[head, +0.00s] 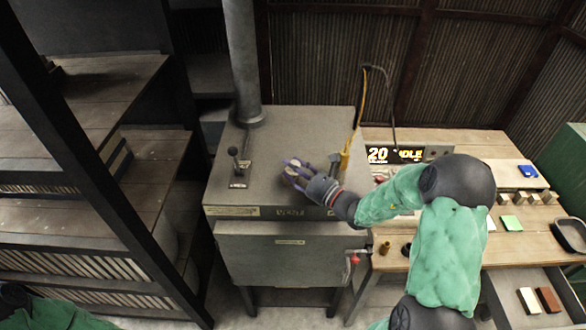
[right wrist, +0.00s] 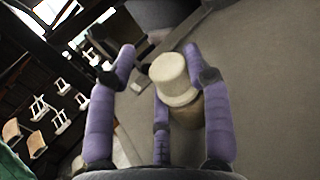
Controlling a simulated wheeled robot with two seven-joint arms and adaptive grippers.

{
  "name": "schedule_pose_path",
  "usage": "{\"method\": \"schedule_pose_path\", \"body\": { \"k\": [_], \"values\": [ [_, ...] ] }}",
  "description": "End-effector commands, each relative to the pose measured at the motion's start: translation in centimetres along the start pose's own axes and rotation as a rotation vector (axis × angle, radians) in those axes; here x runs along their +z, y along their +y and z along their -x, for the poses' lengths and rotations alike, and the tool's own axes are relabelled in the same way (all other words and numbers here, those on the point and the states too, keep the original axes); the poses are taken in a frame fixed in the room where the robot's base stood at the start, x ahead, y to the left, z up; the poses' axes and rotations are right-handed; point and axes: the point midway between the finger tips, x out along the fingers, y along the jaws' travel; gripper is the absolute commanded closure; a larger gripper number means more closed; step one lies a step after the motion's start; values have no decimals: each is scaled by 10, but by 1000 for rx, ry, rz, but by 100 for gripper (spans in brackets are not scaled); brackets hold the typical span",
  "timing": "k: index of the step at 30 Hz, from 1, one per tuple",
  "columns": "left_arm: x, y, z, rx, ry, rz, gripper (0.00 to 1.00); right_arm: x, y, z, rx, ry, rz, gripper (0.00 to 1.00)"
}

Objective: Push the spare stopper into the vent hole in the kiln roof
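In the right wrist view a round cream piece with a tan lower part (right wrist: 172,78), which looks like the stopper, lies between the fingers. It is close to the right-hand finger and overlaps the middle one. A gap shows between it and the left-hand finger. I cannot tell whether the fingers press on it. No vent hole can be made out in either view. My left gripper is out of view.
A flue pipe (head: 242,60) and a black lever (head: 234,160) stand on the roof left of my gripper. A yellow-handled probe (head: 346,160) with a cable stands to its right. A workbench (head: 515,248) with small blocks and a display (head: 395,154) is farther right.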

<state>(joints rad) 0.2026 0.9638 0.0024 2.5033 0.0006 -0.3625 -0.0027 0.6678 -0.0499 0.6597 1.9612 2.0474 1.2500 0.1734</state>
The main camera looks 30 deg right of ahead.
Motion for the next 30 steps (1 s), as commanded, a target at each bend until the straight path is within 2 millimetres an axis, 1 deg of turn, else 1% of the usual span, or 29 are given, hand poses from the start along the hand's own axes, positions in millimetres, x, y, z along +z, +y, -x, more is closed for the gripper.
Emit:
{"method": "schedule_pose_path", "body": {
  "k": [1, 7, 11, 14, 21, 25, 30],
  "values": [
    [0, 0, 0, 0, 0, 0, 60, -8, 3, 2, 1, 17, -11, 35],
    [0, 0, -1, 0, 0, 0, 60, -9, 3, 2, 1, 19, -11, 35],
    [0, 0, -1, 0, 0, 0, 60, -10, 2, 10, -1, 20, -12, 35],
    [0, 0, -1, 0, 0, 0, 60, -9, 2, 22, -4, 19, -11, 35],
    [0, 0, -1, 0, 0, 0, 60, -8, 2, 58, -7, 17, -13, 35],
    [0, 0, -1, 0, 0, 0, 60, -8, 2, 71, -6, 16, -13, 35],
    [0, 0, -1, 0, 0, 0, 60, -4, 2, 80, -4, 8, -7, 35]
  ]
}}
